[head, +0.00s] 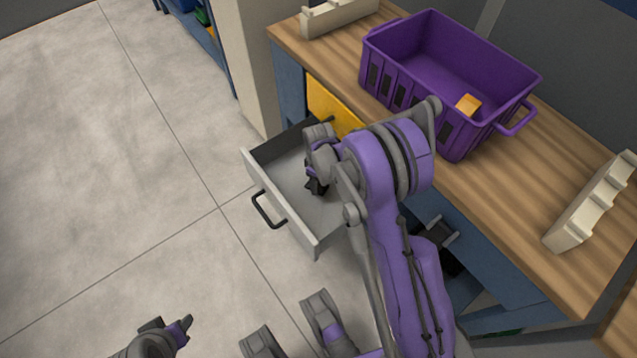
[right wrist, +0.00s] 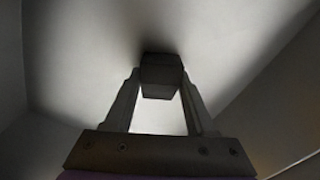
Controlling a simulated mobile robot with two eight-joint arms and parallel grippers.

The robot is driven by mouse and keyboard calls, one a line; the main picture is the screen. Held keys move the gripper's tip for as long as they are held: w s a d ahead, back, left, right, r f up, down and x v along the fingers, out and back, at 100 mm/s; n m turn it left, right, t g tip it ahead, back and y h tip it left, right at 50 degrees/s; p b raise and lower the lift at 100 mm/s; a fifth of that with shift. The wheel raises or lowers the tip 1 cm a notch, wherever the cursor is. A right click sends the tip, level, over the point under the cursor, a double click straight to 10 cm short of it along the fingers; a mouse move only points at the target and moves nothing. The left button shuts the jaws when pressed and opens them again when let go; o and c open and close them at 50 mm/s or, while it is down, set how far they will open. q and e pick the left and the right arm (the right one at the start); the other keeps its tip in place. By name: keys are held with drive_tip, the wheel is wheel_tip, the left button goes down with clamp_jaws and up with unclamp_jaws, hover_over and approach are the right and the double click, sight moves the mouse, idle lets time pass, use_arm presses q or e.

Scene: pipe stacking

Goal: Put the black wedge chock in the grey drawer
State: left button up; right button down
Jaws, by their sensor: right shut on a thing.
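The grey drawer (head: 283,217) stands pulled open from the workbench, its black handle (head: 268,210) facing left. My right gripper (head: 316,188) reaches down inside the drawer. In the right wrist view, my right gripper (right wrist: 160,100) is shut on the black wedge chock (right wrist: 161,76), held between its fingertips. The pale drawer floor lies just beyond the chock; I cannot tell whether the chock touches it. In the head view the chock is hard to tell from the dark fingers. My left gripper (head: 186,326) is low at the left, over the floor, away from the drawer; its jaws are too small to judge.
A purple crate (head: 408,95) with an orange block (head: 468,104) inside stands on the wooden worktop (head: 510,190). Cream notched racks stand at the worktop's back (head: 338,15) and right (head: 592,203). A yellow drawer front (head: 332,105) is beside the grey drawer. The floor at left is clear.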

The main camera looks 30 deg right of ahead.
drive_tip(key=shift+f, duration=0.2)
drive_tip(key=c, duration=0.7)
unclamp_jaws()
drive_tip(key=shift+f, duration=0.1)
drive_tip(key=o, duration=0.5)
